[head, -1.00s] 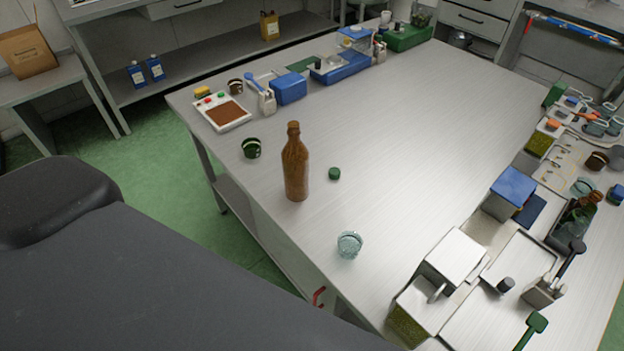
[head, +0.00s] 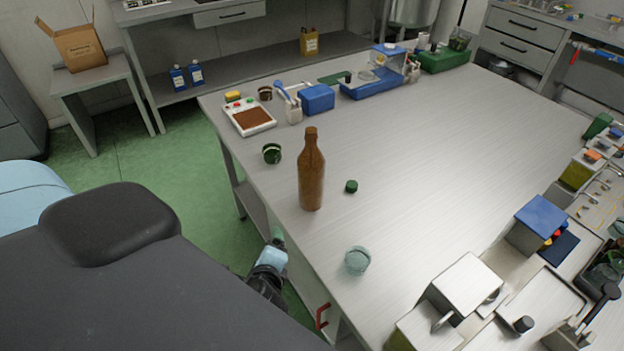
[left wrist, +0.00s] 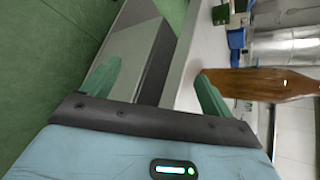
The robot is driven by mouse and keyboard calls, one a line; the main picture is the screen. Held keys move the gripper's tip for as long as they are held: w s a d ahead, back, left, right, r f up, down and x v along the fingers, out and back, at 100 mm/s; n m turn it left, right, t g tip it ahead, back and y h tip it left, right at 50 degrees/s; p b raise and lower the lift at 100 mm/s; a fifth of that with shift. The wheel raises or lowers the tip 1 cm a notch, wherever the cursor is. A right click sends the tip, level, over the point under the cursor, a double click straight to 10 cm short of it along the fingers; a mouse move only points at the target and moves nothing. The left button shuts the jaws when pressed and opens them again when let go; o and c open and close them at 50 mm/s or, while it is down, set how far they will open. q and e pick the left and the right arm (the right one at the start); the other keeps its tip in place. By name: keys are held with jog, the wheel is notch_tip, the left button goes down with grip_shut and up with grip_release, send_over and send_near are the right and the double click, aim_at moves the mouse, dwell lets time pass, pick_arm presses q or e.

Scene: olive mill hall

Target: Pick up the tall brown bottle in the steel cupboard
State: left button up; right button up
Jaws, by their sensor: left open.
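The tall brown bottle (head: 311,172) stands upright on the open steel tabletop near its left edge, not inside a cupboard. It has a narrow neck and a brown top. In the left wrist view the bottle (left wrist: 265,84) lies sideways across the right side, beyond one finger. My left gripper (head: 277,238) is beside the table's left edge, lower and nearer than the bottle, and apart from it. In the left wrist view its two green fingers (left wrist: 157,84) are spread with nothing held between them. My right gripper is not in view.
On the steel table (head: 440,150), a green cap (head: 351,186), a glass (head: 357,260) and a dark green cup (head: 271,153) stand around the bottle. Steel containers (head: 465,288) crowd the near right. The table's middle is clear.

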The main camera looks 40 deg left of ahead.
aim_at(310, 179)
pick_arm(q)
jog(key=w+r+m+t, duration=0.1)
jog(key=w+m, duration=0.1)
jog(key=w+r+m+t+y, duration=0.1)
jog(key=w+r+m, duration=0.1)
jog(key=w, duration=0.1)
jog(key=w+r+m+t, duration=0.1)
jog(key=w+r, duration=0.1)
jog(key=w, duration=0.1)
jog(key=shift+r+m+y, duration=0.15)
jog(key=shift+m+y, duration=0.25)
jog(key=w+r+m+t, duration=0.1)
jog(key=w+m, duration=0.1)
jog(key=w+d+r+m+t, duration=0.1)
jog(key=w+r+m, duration=0.1)
jog(key=w+d+r+m+t, duration=0.1)
jog(key=w+r+m, duration=0.1)
jog(key=m, duration=0.1)
jog(key=shift+w+r, duration=0.15)
jog(key=shift+r, duration=0.1)
jog(key=shift+x, duration=1.7)
jog(key=x, duration=0.4)
jog(key=shift+w+a, duration=0.1)
jog(key=shift+w, duration=0.1)
jog(key=c, duration=1.6)
jog(key=shift+r, duration=0.15)
jog(key=shift+c, duration=0.5)
jog(key=shift+r, duration=0.15)
